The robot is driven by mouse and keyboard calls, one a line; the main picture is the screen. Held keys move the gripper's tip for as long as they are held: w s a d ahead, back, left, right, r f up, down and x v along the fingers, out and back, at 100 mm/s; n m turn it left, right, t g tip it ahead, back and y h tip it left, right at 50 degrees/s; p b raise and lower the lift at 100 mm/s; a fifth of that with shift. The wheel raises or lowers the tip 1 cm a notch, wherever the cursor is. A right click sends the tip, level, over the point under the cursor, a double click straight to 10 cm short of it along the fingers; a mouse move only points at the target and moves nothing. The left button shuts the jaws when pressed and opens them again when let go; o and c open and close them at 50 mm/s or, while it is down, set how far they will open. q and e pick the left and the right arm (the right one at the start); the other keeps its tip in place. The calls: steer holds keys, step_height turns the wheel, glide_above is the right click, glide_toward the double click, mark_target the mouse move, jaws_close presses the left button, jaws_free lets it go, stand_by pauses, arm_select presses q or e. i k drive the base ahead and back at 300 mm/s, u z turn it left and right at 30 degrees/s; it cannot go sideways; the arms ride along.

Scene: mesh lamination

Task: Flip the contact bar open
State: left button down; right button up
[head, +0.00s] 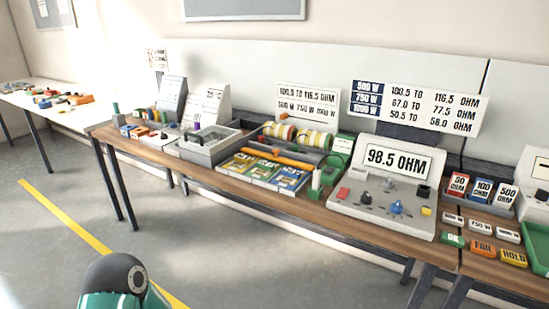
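A tester with a sloped grey panel (386,201) stands on the wooden bench, and its display (394,159) reads 98.5 OHM. The panel carries a red block, a blue knob (396,207), small dark parts and a yellow block. Left of it, a long orange bar (281,158) lies along the front of a dark tray of coloured rolls (300,137). A grey open-topped frame (211,146) stands further left. I cannot tell which part is the contact bar, or whether it is open. Neither of my grippers is in view; only a green and black arm link of mine shows at the bottom left.
Several coloured packs (264,171) lie in front of the orange bar. Labelled blocks, including FAIL (482,249) and HOLD, and a green tray (537,246) are at the right. A second table (65,112) stands far left. The floor before the bench is clear.

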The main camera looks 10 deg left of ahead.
mark_target(276, 157)
steer(key=u, duration=0.1)
steer(key=i, duration=0.9)
steer(key=z, duration=0.05)
